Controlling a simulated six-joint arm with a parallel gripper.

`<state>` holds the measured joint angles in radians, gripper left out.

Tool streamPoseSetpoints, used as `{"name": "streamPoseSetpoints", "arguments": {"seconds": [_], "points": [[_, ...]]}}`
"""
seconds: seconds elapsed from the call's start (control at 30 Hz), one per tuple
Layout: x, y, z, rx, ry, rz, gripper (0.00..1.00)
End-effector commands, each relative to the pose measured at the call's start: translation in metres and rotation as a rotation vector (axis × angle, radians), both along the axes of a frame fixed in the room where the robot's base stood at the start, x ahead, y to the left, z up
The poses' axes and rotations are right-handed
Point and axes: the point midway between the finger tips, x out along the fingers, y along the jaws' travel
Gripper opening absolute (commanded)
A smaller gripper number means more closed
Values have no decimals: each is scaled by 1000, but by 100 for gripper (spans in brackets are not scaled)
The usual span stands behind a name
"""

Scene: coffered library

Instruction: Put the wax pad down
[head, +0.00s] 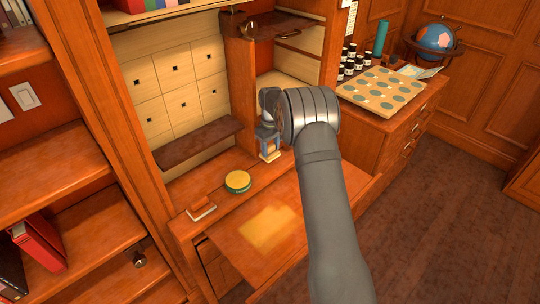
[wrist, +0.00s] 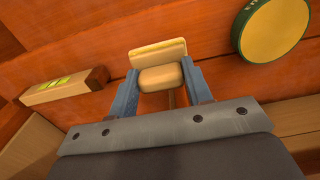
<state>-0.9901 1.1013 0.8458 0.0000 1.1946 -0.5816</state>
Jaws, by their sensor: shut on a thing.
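My gripper (head: 268,142) is shut on the wax pad, a small cream block with a thin pale edge, and it also shows in the wrist view (wrist: 162,88). The pad (wrist: 160,77) sits between the blue fingers. In the head view the pad (head: 271,156) shows just below the fingers, at the back of the desk near the open cabinet. I cannot tell whether it touches the wood. A round green tin with a yellow top (head: 238,182) stands to its left and nearer; it also shows at the upper right of the wrist view (wrist: 273,28).
A pale yellow patch (head: 270,228) marks the lowered desk leaf (head: 235,232). A small wooden block with a white edge (head: 202,210) lies left of the tin. In the wrist view a wooden bar with a yellow-green inset (wrist: 65,87) lies left of the gripper.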

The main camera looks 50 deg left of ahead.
Motion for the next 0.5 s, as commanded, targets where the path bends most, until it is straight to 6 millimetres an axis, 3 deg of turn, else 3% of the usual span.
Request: {"name": "streamPoseSetpoints", "arguments": {"seconds": [0.17, 0.37, 0.5], "points": [[-1, 3, -10, -1, 1, -1, 21], [-1, 2, -39, -2, 1, -1, 21], [-1, 3, -42, 0, 0, -1, 21]]}}
